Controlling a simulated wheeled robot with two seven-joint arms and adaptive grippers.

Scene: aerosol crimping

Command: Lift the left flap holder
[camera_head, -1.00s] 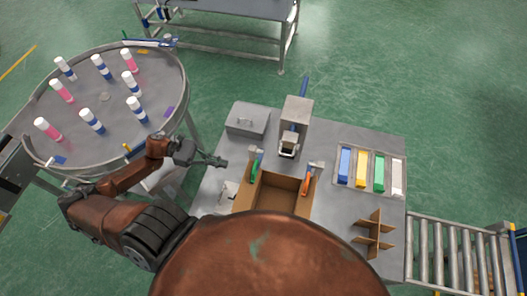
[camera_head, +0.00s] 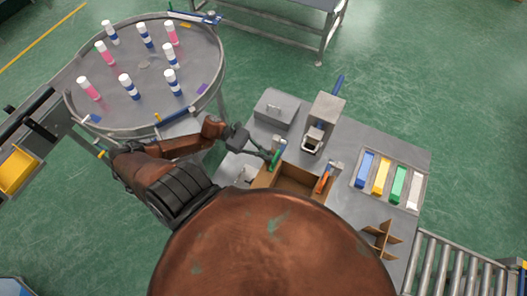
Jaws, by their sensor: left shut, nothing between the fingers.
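The left flap holder (camera_head: 277,154) is a green clip with a grey top at the left rim of an open cardboard box (camera_head: 299,179). An orange flap holder (camera_head: 322,181) sits at the box's right rim. My left gripper (camera_head: 266,155) is shut, with its fingertips right beside the green holder on its left. I cannot tell if they touch it. Nothing shows between the fingers. My right gripper is out of view.
Behind the box stand a grey lidded case (camera_head: 274,107) and a crimping machine (camera_head: 322,118). Coloured blocks lie in a tray (camera_head: 391,206) on the right, with a cardboard divider (camera_head: 380,241) nearer. A round table (camera_head: 150,101) with several cans stands at the left.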

